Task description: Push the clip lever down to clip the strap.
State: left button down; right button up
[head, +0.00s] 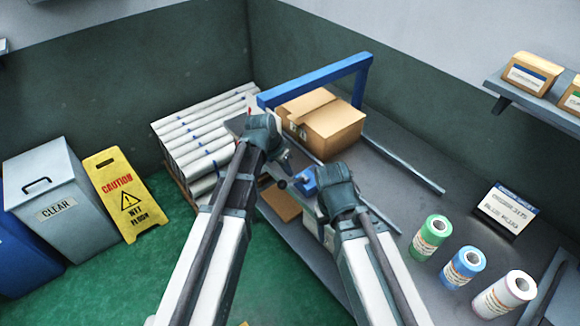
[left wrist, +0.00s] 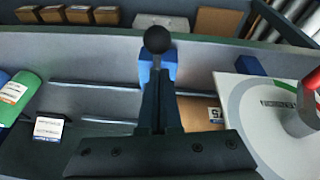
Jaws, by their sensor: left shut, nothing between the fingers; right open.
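A black ball knob (left wrist: 157,39), apparently the clip lever's end, shows in the left wrist view, just beyond the tips of my left gripper (left wrist: 158,78). Whether they touch is unclear. A blue block (left wrist: 143,72) shows behind the fingers. In the head view my left gripper (head: 284,160) is beside the near side of the cardboard box (head: 335,127), shut and empty. A blue part (head: 305,180) lies between the two grippers. My right gripper (head: 335,195) is open, to the right of it, its fingers mostly hidden. I cannot make out the strap.
A blue arch (head: 320,80) stands over the bench behind the box. Green (head: 431,237), blue (head: 463,266) and white (head: 503,293) rolls and a small sign (head: 507,209) stand at right. A white plate (left wrist: 250,125) with a red-topped part (left wrist: 312,80) is right in the wrist view.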

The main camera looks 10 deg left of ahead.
aim_at(279, 186)
pick_arm(q)
jog(key=shift+s+a+f, duration=0.25)
jog(key=shift+s+f, duration=0.05)
jog(key=shift+s, duration=0.15)
jog(key=shift+s+a+f+t+h+b, duration=0.25)
jog(key=shift+f+b, duration=0.1)
jog(key=shift+b, duration=0.3)
jog(key=shift+s+a+f+t+h+b, duration=0.15)
jog(key=shift+f+h+b, duration=0.15)
jog(key=shift+b, duration=0.3)
jog(key=f+b, duration=0.1)
jog(key=b, duration=0.1)
jog(key=f+t+h+b, duration=0.1)
jog(key=b, duration=0.1)
jog(key=s+a+f+t+b, duration=0.1)
jog(key=b, duration=0.1)
jog(key=shift+h, duration=0.35)
jog(key=shift+s+a+f+b, duration=0.15)
jog(key=shift+f+b, duration=0.3)
jog(key=shift+s+a+f+b, duration=0.1)
jog(key=shift+s+f+b, duration=0.05)
jog(key=shift+f+b, duration=0.25)
jog(key=shift+s, duration=0.1)
